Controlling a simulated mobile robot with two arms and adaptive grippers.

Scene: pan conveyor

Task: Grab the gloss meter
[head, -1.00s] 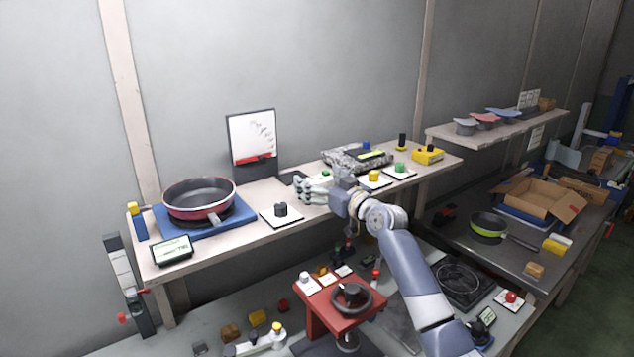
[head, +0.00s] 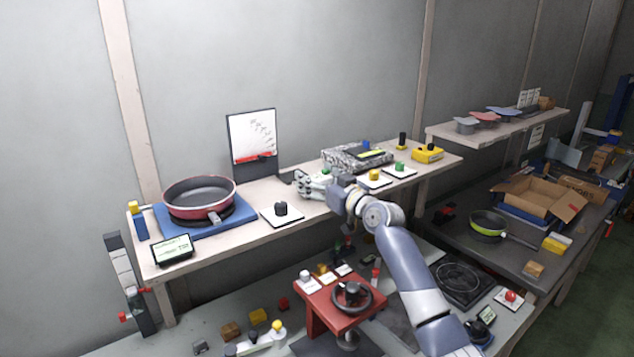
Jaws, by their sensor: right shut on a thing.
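My right gripper (head: 305,184) is over the upper shelf, left of the speckled grey block. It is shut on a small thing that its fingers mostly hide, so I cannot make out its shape. I cannot tell for certain which thing is the gloss meter. A green-topped piece (head: 326,171) shows just behind the fingers. A black knob on a white plate (head: 281,210) stands to the left of the gripper, apart from it. My left gripper is not in view.
The shelf (head: 245,215) also holds a red pan (head: 198,193) on a blue base, a small display (head: 172,249), the speckled block (head: 352,158), yellow (head: 374,175) and green (head: 399,168) knobs and a yellow box (head: 428,155). A red handwheel stand (head: 340,312) is below.

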